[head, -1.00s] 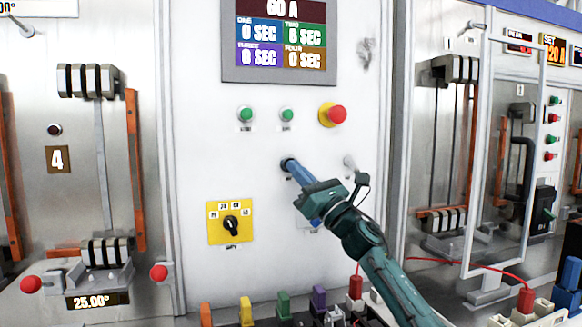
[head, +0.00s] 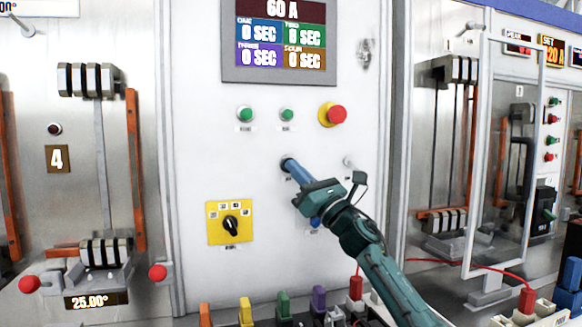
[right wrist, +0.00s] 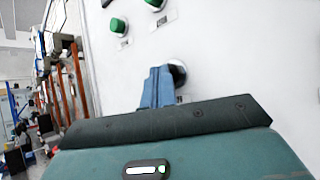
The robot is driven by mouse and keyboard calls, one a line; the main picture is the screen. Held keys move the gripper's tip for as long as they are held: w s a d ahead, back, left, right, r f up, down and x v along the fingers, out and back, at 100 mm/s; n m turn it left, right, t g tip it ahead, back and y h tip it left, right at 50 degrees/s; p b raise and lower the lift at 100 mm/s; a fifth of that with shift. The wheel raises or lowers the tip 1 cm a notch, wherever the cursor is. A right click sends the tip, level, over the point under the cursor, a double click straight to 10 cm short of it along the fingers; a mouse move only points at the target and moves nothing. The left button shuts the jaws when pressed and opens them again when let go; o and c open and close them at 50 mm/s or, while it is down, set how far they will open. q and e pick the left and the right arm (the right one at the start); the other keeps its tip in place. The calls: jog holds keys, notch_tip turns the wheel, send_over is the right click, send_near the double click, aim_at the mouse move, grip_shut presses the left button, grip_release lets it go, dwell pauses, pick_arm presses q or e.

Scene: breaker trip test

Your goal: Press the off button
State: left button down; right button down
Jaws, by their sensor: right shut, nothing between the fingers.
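My right gripper (head: 290,166) is shut and empty, with its blue fingers pointing at the white panel (head: 200,150). Its fingertips are at a dark round button (head: 284,160) in the middle of the panel and partly hide it. In the right wrist view the blue fingertips (right wrist: 158,86) overlap the edge of the dark button (right wrist: 179,73). I cannot tell whether they touch it or press it in. The small labels are too blurred to read, so I cannot tell which button is marked off. My left gripper is not in view.
Two green buttons (head: 245,114) and a red mushroom button (head: 336,115) on yellow sit above. A yellow plate with a black rotary knob (head: 231,226) is at lower left. A display (head: 279,40) tops the panel. Coloured terminals (head: 283,305) and a red cable lie below.

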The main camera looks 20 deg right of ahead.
jog(key=shift+s, duration=0.9)
jog(key=shift+s+d+p, duration=0.1)
jog(key=shift+s+p, duration=0.9)
jog(key=shift+s, duration=1.5)
